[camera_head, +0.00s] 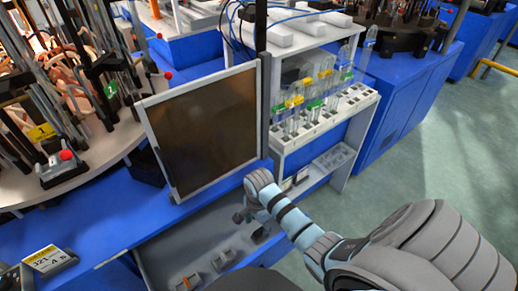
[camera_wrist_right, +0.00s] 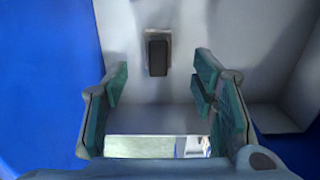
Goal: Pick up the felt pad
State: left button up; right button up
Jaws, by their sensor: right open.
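My right gripper (camera_head: 247,212) reaches down to the lower right of the dark framed panel, over the grey lower shelf area. In the right wrist view the right gripper (camera_wrist_right: 160,100) is open, its two teal-lined fingers wide apart with nothing between them. Beyond the fingertips, near the top middle, is a small dark upright rectangular piece (camera_wrist_right: 158,57) on a light grey backing. It may be the felt pad, but I cannot tell for sure. The fingers do not appear to touch it. My left gripper is not in view.
The dark framed panel (camera_head: 205,130) stands left of the right arm. A white rack (camera_head: 325,125) with glass tubes and coloured clips stands behind it. Small fixtures (camera_head: 222,257) sit on the grey surface (camera_head: 165,257) below. Green floor lies right.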

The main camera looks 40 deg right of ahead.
aim_at(259, 231)
notch_tip(259, 231, down, 6)
jog(key=b, duration=0.2)
jog(key=shift+s+b, duration=0.15)
jog(key=shift+b, duration=0.15)
jog(key=shift+r, duration=0.1)
jog(key=shift+c, duration=0.3)
